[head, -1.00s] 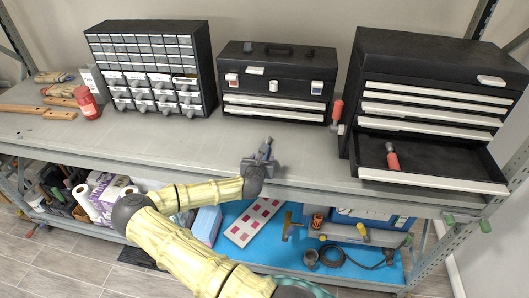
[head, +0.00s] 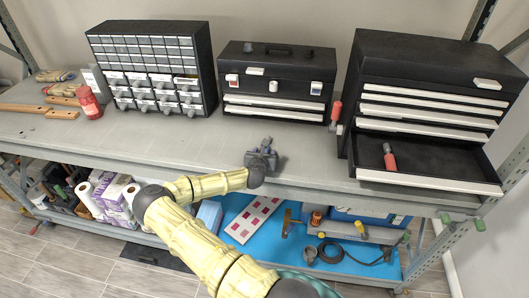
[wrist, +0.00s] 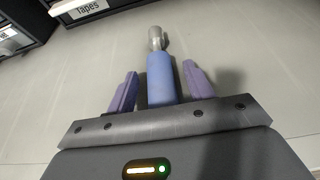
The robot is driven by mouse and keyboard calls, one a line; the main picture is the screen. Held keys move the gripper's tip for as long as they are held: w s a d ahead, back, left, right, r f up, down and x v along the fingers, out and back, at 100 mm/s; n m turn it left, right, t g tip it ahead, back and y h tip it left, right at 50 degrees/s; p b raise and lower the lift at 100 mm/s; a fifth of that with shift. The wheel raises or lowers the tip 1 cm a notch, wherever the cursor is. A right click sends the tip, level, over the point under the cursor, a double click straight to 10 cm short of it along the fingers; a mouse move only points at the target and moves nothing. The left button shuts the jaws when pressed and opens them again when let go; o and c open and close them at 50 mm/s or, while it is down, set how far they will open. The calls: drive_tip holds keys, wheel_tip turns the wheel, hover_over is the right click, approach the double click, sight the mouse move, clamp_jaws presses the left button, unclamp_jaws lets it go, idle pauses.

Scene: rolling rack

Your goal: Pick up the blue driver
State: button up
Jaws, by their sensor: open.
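The blue driver (wrist: 161,76) shows in the wrist view with its blue handle toward me and its grey tip pointing away over the grey shelf top. My gripper (wrist: 159,82) is open, with one purple finger on each side of the handle. Gaps show between the handle and both fingers. The rear end of the handle is hidden by the gripper body. In the head view my gripper (head: 261,157) is low over the front part of the shelf, and it hides most of the driver.
A red-handled tool (head: 390,160) lies in the open drawer (head: 430,181) of the black chest at right. A black toolbox (head: 277,82) and a small-drawer cabinet (head: 150,66) stand at the back. A red bottle (head: 90,103) is at left. The shelf around my gripper is clear.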

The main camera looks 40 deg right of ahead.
clamp_jaws()
drive_tip(key=shift+r, duration=0.1)
wheel_tip(320, 180, up, 10)
drive_tip(key=b, duration=0.2)
drive_tip(key=shift+b, duration=0.35)
idle(0.6)
